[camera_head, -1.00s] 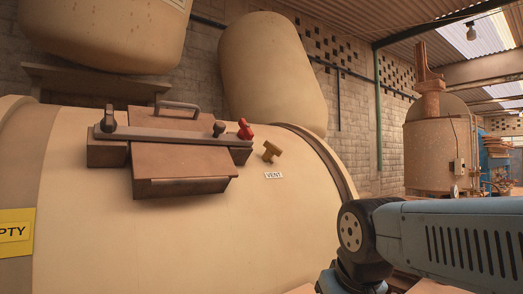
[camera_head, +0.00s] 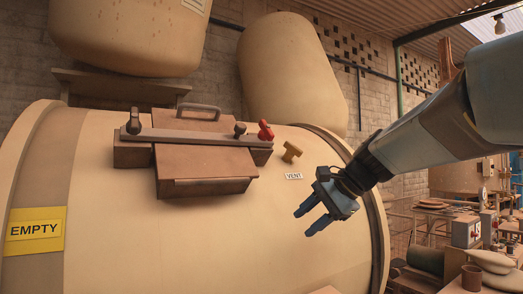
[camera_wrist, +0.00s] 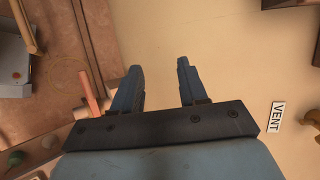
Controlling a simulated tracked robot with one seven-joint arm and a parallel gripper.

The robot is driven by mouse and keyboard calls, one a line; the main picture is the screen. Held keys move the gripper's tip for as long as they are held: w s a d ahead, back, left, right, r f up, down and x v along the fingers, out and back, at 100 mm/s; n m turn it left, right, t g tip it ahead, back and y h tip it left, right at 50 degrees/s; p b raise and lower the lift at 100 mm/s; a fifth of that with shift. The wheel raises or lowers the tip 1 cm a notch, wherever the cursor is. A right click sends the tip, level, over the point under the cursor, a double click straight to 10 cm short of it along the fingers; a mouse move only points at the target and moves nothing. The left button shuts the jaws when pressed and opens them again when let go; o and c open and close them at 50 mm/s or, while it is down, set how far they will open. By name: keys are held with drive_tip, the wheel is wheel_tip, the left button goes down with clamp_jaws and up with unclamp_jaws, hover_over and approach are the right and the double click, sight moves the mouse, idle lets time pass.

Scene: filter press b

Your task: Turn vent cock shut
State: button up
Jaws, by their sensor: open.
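The vent cock (camera_head: 291,151) is a small brass-coloured T-handle on the upper right of the cream drum (camera_head: 110,240). A white VENT label (camera_head: 294,176) sits just below it. My gripper (camera_head: 306,221) is open and empty in front of the drum, below and slightly right of the cock and label, apart from the cock. In the wrist view my two blue fingers (camera_wrist: 157,85) are spread with nothing between them. The VENT label also shows at the right of the wrist view (camera_wrist: 277,117).
A brown hatch (camera_head: 205,165) with a clamp bar, dark knobs and a red handle (camera_head: 265,131) stands left of the cock. A yellow EMPTY sign (camera_head: 34,231) is at far left. The drum face below the label is clear.

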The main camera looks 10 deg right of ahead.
drive_tip(key=w+d+r+m+t+y, duration=0.2)
drive_tip(key=w+d+r+m+y, duration=0.25)
drive_tip(key=w+r, duration=0.5)
drive_tip(key=m+t+y, duration=0.2)
drive_tip(key=m+t, duration=0.2)
drive_tip(key=m, duration=0.1)
approach(287, 149)
drive_tip(key=x, duration=1)
drive_tip(key=shift+w+d+r, duration=0.1)
drive_tip(key=shift+w+d, duration=0.15)
drive_tip(key=shift+w, duration=0.05)
drive_tip(key=shift+c, duration=0.2)
clamp_jaws()
